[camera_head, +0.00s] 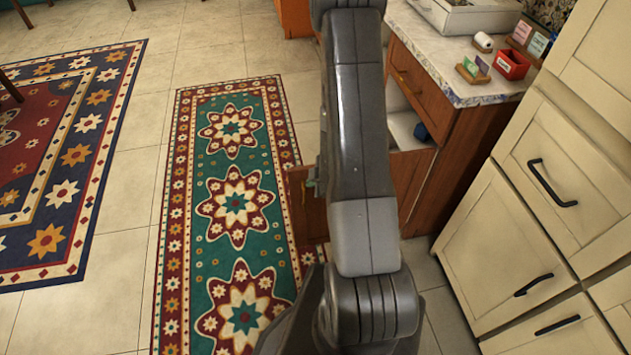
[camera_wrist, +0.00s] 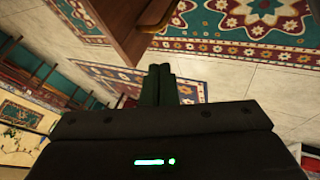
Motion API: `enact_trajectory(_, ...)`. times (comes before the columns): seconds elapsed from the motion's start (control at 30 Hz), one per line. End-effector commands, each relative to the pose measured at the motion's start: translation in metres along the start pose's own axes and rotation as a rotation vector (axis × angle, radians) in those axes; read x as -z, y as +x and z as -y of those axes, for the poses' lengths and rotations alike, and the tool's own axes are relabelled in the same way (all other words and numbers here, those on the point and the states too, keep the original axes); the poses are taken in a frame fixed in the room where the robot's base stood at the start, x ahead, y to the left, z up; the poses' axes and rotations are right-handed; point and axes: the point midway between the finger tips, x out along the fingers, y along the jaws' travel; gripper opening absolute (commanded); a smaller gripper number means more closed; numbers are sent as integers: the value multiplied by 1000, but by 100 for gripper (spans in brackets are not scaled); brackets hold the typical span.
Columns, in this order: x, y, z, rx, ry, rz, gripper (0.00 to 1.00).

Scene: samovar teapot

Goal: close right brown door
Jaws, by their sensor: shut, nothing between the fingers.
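The brown door (camera_head: 308,205) of the low brown cabinet (camera_head: 445,125) stands open, swung out over the floor beside the patterned runner. My arm covers part of the door and of the cabinet opening in the head view. The door's brown panel (camera_wrist: 128,25) also shows at the top of the wrist view, with a small handle on its right face. My gripper (camera_wrist: 166,72) is shut and empty, its fingers just below the panel's lower end in that view. I cannot tell whether they touch it. My gripper is mostly hidden in the head view.
A green and red runner (camera_head: 235,200) lies on the tiled floor left of the door. A larger rug (camera_head: 75,130) is farther left. Cream cabinets (camera_head: 510,240) with black handles stand close on the right. Small items, including a red box (camera_head: 511,65), stand on the counter (camera_head: 460,88).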

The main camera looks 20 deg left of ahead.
Motion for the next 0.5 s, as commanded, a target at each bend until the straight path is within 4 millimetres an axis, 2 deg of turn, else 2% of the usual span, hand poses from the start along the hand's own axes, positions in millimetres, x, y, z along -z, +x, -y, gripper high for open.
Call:
enact_trajectory(0.03,0,12,2,4,-2,-1,0)
enact_trajectory(0.33,0,64,1,3,-2,-1,0)
enact_trajectory(0.5,1,74,-24,-2,-2,0,0)
